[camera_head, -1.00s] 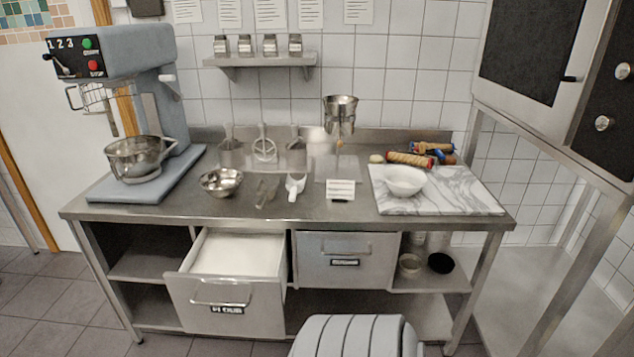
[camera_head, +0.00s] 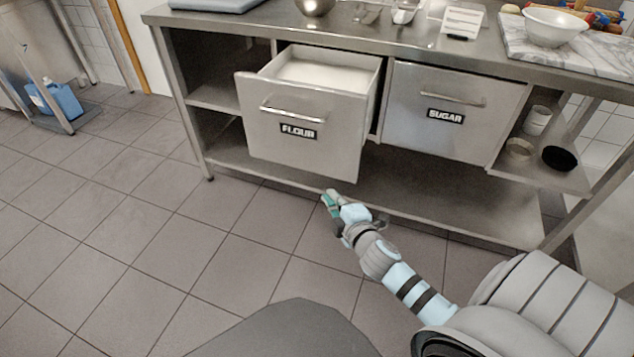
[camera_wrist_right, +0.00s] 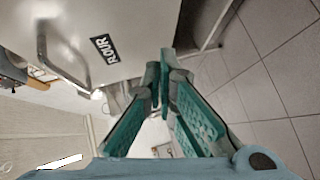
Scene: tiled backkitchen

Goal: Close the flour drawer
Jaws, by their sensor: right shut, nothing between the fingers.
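The flour drawer (camera_head: 303,132) is pulled out from under the steel table, with white flour (camera_head: 322,72) inside it. Its front carries a FLOUR label and a bar handle (camera_head: 292,117). In the right wrist view, the drawer front (camera_wrist_right: 118,22) fills the upper left, with its handle (camera_wrist_right: 62,62) at the left. My right gripper (camera_head: 331,197) is in front of the drawer, below and to the right of its label, and looks apart from it. In the wrist view its green fingers (camera_wrist_right: 164,100) meet at the tips, shut and empty. My left gripper is out of view.
The sugar drawer (camera_head: 450,112) is shut, right of the flour drawer. A low shelf (camera_head: 440,205) runs beneath. Bowls stand on a side shelf at the right. A blue canister (camera_head: 60,100) stands at the far left. The tiled floor (camera_head: 140,250) in front is clear.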

